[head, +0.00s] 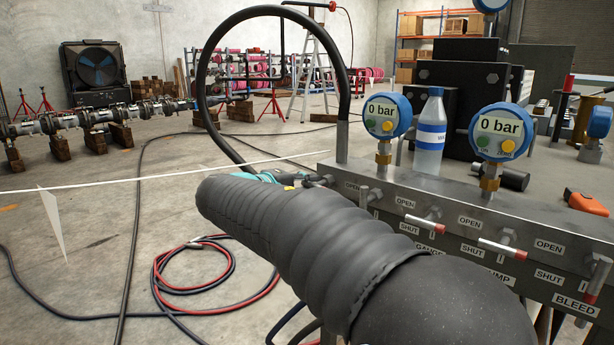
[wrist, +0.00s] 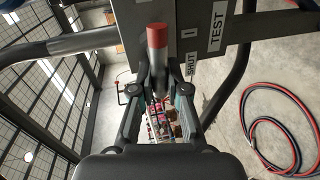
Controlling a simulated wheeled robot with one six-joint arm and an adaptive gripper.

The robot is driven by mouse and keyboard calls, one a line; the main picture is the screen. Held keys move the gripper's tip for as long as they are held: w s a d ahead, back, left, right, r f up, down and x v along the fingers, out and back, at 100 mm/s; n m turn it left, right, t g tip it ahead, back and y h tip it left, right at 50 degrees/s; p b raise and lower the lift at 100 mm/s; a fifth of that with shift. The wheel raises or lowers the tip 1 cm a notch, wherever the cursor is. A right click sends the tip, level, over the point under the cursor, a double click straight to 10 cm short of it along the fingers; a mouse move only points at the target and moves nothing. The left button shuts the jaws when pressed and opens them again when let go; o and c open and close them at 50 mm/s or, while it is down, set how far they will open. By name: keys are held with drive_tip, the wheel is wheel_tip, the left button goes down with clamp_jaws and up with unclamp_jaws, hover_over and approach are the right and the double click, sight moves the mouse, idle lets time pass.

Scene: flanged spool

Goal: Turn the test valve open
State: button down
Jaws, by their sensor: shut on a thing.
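The test valve handle (wrist: 157,38) is a grey rod with a red tip in the wrist view. It stands beside the TEST label (wrist: 217,28) and the SHUT label (wrist: 194,66). My gripper (wrist: 160,88) is shut on the handle's grey part, with the red tip beyond the fingers. In the head view my dark sleeved arm hides the handle and most of the gripper; only a little teal and yellow shows past the sleeve. An OPEN label (head: 353,188) is on the panel beside it. I cannot tell how far the valve is turned.
The valve panel (head: 440,215) carries other red-tipped handles, including a gauge handle (head: 421,224) and a bleed handle (head: 595,280). Two blue gauges (head: 387,115) (head: 499,130) read 0 bar. A bottle (head: 430,135) stands between them. Red and black hoses (head: 205,268) lie on the floor.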

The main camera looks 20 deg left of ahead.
drive_tip(key=shift+d+f+n, duration=0.15)
drive_tip(key=shift+f+n, duration=0.15)
drive_tip(key=shift+f, duration=0.05)
idle(0.3)
drive_tip(key=c, duration=1.2)
unclamp_jaws()
drive_tip(key=shift+o, duration=0.2)
drive_tip(key=shift+d+r, duration=0.1)
drive_tip(key=shift+r, duration=0.1)
drive_tip(key=shift+s+a, duration=0.1)
drive_tip(key=shift+a, duration=0.1)
drive_tip(key=v, duration=1.1)
drive_tip(key=shift+s, duration=0.3)
drive_tip(key=shift+a, duration=0.2)
